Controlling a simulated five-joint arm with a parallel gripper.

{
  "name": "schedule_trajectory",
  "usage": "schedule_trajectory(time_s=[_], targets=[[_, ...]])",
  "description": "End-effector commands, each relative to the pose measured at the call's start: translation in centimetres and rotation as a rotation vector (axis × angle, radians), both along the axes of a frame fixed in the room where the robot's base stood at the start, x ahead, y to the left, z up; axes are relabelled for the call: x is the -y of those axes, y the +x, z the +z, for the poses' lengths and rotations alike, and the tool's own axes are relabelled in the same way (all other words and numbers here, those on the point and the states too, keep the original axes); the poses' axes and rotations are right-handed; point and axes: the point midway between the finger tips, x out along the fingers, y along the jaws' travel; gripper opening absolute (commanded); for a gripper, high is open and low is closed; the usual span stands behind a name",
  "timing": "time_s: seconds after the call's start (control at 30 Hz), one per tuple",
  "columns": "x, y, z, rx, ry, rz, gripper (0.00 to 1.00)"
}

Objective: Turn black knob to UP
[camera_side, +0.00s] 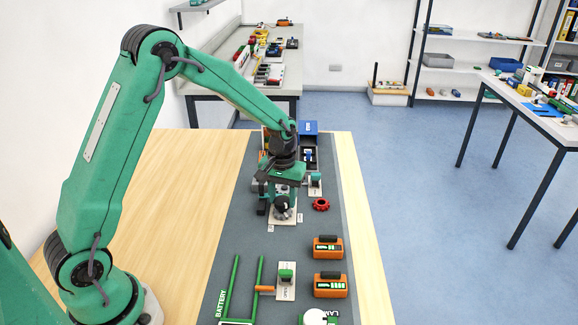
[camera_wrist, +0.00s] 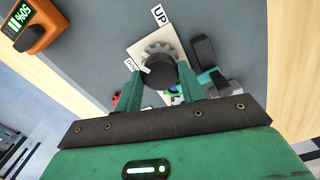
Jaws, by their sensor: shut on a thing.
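The black knob (camera_wrist: 160,72) stands on a pale plate (camera_wrist: 141,46) with a grey toothed ring around its base. A white UP label (camera_wrist: 159,15) lies beyond the plate, and a second label (camera_wrist: 129,65), seemingly DOWN, lies at its left edge. A small pale mark shows on the knob's left side, toward that second label. My gripper (camera_wrist: 160,80) has one green finger on each side of the knob and is shut on it. In the side view my gripper (camera_side: 282,203) points down over the knob's plate, and the fingers partly hide the knob.
A red toothed wheel (camera_side: 320,204) lies right of the plate. A blue bin (camera_side: 309,128) stands behind. The wooden table is bare left of the grey mat.

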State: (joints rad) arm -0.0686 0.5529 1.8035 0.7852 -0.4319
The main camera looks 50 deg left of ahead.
Motion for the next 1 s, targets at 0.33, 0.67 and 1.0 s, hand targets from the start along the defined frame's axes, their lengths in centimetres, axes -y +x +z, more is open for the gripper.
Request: schedule_trajectory(time_s=[0.33,0.67,1.0], targets=[[0.00,-0.01,0.12,0.000,0.000,-0.330,0.17],[0.00,0.00,0.13,0.000,0.000,-0.643,0.17],[0.00,0.00,0.14,0.000,0.000,-0.915,0.17]])
